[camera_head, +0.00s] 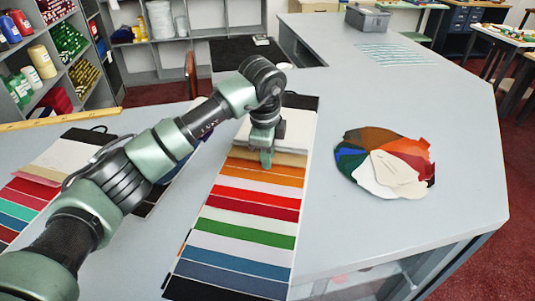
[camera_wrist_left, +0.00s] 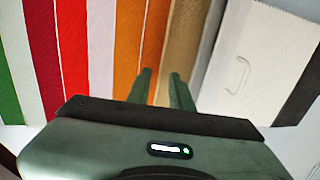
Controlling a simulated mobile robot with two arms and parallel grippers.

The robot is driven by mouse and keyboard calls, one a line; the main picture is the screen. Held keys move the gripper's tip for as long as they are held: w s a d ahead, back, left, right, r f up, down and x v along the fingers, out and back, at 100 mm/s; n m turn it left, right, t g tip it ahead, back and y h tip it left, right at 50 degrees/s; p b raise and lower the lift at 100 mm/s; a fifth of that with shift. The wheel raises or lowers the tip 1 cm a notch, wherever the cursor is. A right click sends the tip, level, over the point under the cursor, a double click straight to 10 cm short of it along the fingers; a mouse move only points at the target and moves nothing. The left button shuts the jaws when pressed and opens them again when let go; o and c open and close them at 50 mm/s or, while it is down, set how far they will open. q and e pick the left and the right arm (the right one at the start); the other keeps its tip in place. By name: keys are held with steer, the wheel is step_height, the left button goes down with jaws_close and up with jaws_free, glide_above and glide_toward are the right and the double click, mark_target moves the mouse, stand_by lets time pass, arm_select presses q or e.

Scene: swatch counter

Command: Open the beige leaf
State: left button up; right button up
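The swatch chart (camera_head: 243,222) lies on the grey counter, with overlapping coloured leaves in a column. The beige leaf (camera_head: 292,158) is a narrow strip near its far end, between the white leaf (camera_head: 297,127) and the brown-orange leaf. In the left wrist view the beige leaf (camera_wrist_left: 184,45) runs beside the white leaf (camera_wrist_left: 255,55), which bears a small loop outline. My left gripper (camera_head: 266,160) is over the beige and brown-orange strips. Its fingertips (camera_wrist_left: 160,74) are apart with nothing held between them; whether they touch the chart is unclear. My right gripper is not in view.
Another swatch chart (camera_head: 28,190) lies at the left, partly behind my arm. A fan of coloured swatches (camera_head: 385,162) lies to the right. A grey bin (camera_head: 368,18) stands at the far end.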

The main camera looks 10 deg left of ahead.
arm_select(q)
jaws_close()
steer(key=shift+r, duration=0.15)
stand_by(1.1)
steer(key=w+r+p, duration=0.3)
steer(key=r+p, duration=0.1)
steer(key=r, duration=0.4)
steer(key=w+r+p, duration=0.3)
steer(key=r+p, duration=0.1)
steer(key=r, duration=0.4)
steer(key=shift+w+d, duration=0.4)
steer(key=shift+d, duration=0.05)
